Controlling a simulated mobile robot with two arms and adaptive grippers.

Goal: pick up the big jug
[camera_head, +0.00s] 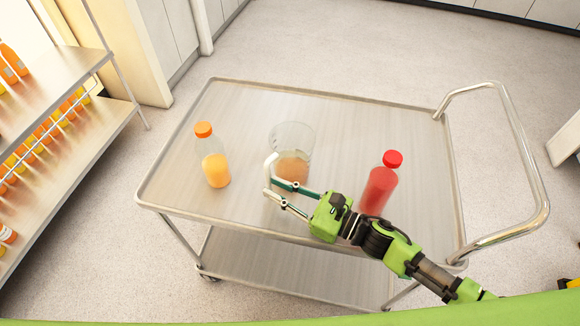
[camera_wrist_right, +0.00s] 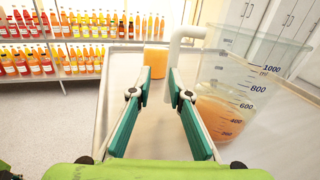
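The big jug (camera_head: 296,137) is a clear measuring jug with a white handle, upright on the metal cart (camera_head: 240,105). It holds a little orange liquid. In the right wrist view the jug (camera_wrist_right: 240,92) is at the right, with printed volume marks. My right gripper (camera_head: 270,187) is open at the handle's side of the jug. In the right wrist view the lower part of the handle (camera_wrist_right: 185,45) shows between the fingertips (camera_wrist_right: 160,82), nearer the right finger, with a gap at the left finger. I cannot tell whether it touches. My left gripper is not in view.
A bottle of orange juice (camera_head: 216,170) stands left of the jug. A red bottle (camera_head: 379,190) stands to the right, close to my right arm. A shelf (camera_head: 60,165) with several juice bottles is at the left. The cart's back part is clear.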

